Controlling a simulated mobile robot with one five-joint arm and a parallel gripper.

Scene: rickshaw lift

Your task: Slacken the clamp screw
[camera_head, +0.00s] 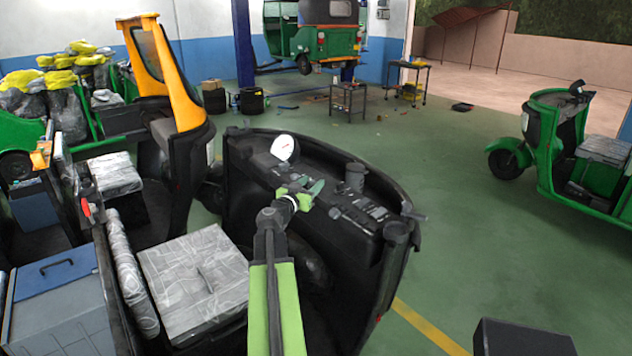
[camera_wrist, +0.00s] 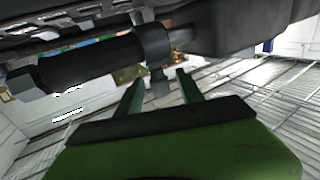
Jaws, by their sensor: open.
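A dark clamp collar (camera_wrist: 155,42) sits around a black cylindrical bar (camera_wrist: 95,62) in the wrist view. A short dark clamp screw (camera_wrist: 158,82) sticks out below the collar in the picture. My gripper (camera_wrist: 160,78) is open, with one green finger to each side of the screw in the picture. I cannot tell whether either finger touches it. In the head view my gripper (camera_head: 303,191) is over the black dashboard (camera_head: 330,200) of the near rickshaw. The clamp screw cannot be made out in that view.
A white rounded object (camera_head: 285,148) stands on the dashboard close behind my gripper, and a dark knob (camera_head: 354,177) is to its right. Open green floor (camera_head: 470,240) is at the right, before a green rickshaw (camera_head: 560,145).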

